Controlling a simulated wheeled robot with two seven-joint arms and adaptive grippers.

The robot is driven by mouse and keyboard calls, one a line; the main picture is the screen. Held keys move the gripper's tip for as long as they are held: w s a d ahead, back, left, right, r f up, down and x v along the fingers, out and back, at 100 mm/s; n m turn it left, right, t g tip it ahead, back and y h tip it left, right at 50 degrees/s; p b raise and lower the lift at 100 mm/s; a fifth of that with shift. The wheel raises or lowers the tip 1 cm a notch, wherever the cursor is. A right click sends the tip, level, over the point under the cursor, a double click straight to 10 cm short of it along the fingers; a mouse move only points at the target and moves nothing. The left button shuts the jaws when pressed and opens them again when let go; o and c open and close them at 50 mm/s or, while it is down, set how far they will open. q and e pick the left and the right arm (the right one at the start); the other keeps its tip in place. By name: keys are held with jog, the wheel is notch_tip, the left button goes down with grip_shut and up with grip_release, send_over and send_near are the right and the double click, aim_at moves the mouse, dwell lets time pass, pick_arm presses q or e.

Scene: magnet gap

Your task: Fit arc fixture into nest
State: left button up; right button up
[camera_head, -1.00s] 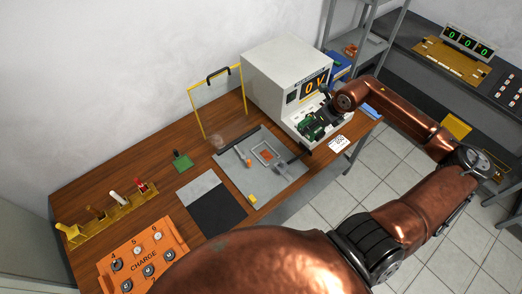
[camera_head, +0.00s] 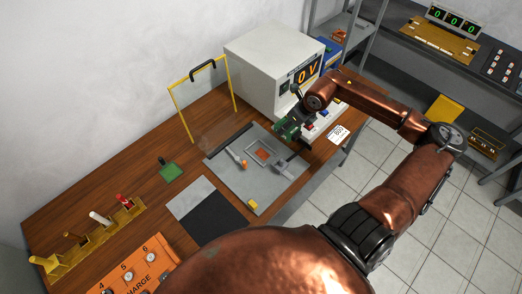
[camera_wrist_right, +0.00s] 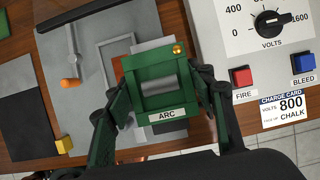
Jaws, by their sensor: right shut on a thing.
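The arc fixture (camera_wrist_right: 158,88) is a green block with an ARC label and a brass knob. My right gripper (camera_wrist_right: 162,98) is shut on it, with a finger on each side. In the head view the fixture (camera_head: 287,130) hangs by the front of the white machine, just beyond the grey plate (camera_head: 230,178). The rectangular grey frame on this plate, seemingly the nest (camera_head: 263,154), has an orange patch inside. In the wrist view the frame (camera_wrist_right: 116,42) is partly hidden behind the fixture. My left gripper is not in view.
The white machine (camera_head: 265,65) stands behind, with FIRE and BLEED buttons (camera_wrist_right: 242,78) right of the fixture. An orange-handled lever (camera_head: 240,160) and a yellow block (camera_head: 252,203) sit on the plate. A yellow-framed clear guard (camera_head: 180,105) stands at its back left.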

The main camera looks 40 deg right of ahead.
jog(key=w+a+f, duration=0.1)
jog(key=a+f, duration=0.1)
jog(key=w+a+f, duration=0.1)
jog(key=a+f, duration=0.1)
jog(key=a, duration=0.1)
jog(key=w+a+f+b, duration=0.1)
jog(key=a+f, duration=0.1)
jog(key=a, duration=0.1)
jog(key=shift+w+a+f, duration=0.15)
jog(key=shift+w+f, duration=0.15)
jog(key=shift+w+a+f, duration=0.15)
jog(key=shift+a+f, duration=0.25)
jog(key=shift+f, duration=0.15)
jog(key=shift+a+f, duration=0.1)
jog(key=shift+f, duration=1.6)
jog(key=shift+f, duration=0.1)
jog(key=o, duration=1.7)
jog(key=shift+r, duration=0.25)
jog(key=p+v, duration=0.1)
jog(key=v, duration=1)
jog(key=shift+s+r, duration=0.2)
jog(key=shift+r, duration=0.1)
